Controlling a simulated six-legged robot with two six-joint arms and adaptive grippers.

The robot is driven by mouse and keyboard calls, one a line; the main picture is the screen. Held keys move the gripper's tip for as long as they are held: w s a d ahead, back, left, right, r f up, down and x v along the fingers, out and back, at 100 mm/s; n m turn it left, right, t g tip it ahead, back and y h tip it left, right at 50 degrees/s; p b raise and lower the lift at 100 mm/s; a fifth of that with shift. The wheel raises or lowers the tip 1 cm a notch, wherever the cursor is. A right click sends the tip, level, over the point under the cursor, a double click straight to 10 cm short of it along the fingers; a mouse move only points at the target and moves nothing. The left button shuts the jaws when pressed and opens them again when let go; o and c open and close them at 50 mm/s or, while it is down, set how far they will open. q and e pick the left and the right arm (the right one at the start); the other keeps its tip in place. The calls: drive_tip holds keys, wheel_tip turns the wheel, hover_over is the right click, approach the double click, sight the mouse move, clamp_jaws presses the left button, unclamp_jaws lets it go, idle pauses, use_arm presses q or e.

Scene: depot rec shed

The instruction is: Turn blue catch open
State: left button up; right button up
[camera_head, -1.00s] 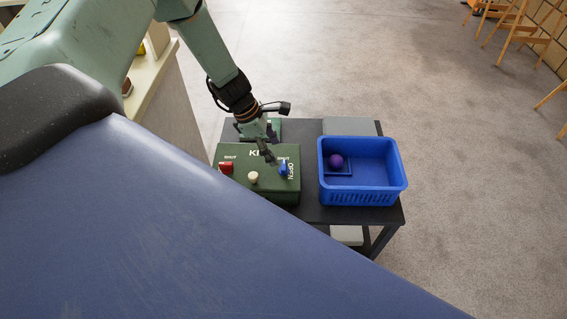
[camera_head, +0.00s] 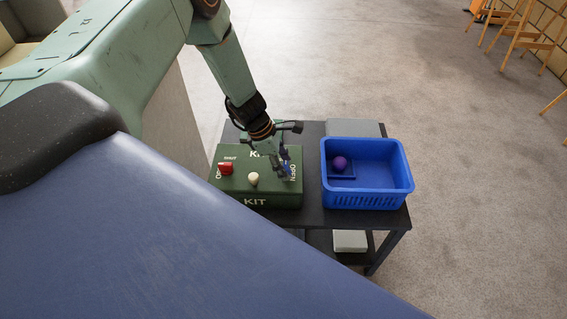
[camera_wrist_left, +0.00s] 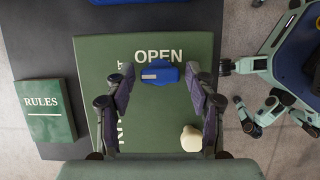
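The green kit box (camera_head: 230,184) stands on a dark table. The blue catch (camera_wrist_left: 160,74) is on its lid by the word OPEN, and its long side lies parallel to that word in the left wrist view. My left gripper (camera_wrist_left: 160,71) is open, with one finger on each side of the catch; I cannot tell whether either finger touches it. In the head view my left gripper (camera_head: 287,176) is over that end of the lid and mostly hides the catch. A red catch (camera_head: 226,168) sits near the word SHUT. My right gripper is not in view.
A cream knob (camera_head: 253,178) stands up from the lid, close to one left finger in the wrist view (camera_wrist_left: 191,139). A blue basket (camera_head: 367,201) with a purple ball (camera_head: 340,163) stands right of the box. A green RULES book (camera_wrist_left: 45,110) lies beside the box.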

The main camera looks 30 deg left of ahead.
use_arm(q)
drive_tip(key=c, duration=0.9)
